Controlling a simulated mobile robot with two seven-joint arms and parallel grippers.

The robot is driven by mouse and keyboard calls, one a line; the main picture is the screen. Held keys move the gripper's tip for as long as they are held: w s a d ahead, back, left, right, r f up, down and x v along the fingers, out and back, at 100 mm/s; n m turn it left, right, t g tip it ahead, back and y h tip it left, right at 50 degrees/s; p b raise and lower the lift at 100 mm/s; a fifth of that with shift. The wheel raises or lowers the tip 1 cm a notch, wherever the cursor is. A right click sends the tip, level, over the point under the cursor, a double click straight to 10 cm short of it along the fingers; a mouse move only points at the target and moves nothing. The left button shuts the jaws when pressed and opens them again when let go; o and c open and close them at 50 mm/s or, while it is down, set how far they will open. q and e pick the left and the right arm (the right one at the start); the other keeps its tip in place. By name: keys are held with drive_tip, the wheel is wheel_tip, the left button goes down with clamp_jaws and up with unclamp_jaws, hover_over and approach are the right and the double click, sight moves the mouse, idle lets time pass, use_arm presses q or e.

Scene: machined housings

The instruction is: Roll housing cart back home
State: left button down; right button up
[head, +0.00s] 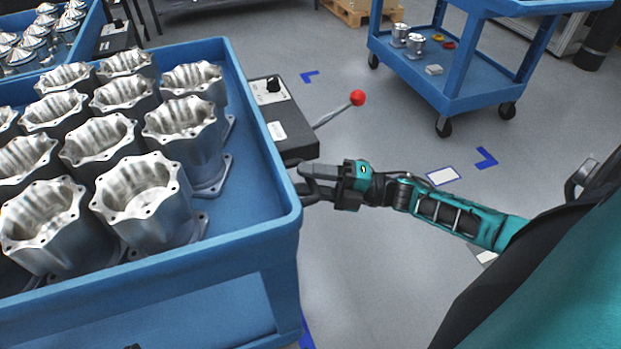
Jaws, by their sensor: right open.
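The housing cart (262,165) is a blue cart filling the left of the head view. Its tray holds several silver machined housings (137,192) with flanged bases, standing upright in rows. My right gripper (303,185) is at the cart's right edge, beside the rim and below a black box. Its jaws are open and the fingertips reach close to the cart's side; I cannot tell whether they touch it. My left gripper is not in view.
A black control box (283,125) with a red-knobbed lever (357,98) juts out beside the cart. A second blue cart (465,92) stands at the upper right. Blue floor marks (487,158) and a wooden pallet (362,12) show.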

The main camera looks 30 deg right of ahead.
drive_tip(key=shift+c, duration=0.2)
clamp_jaws()
idle(0.5)
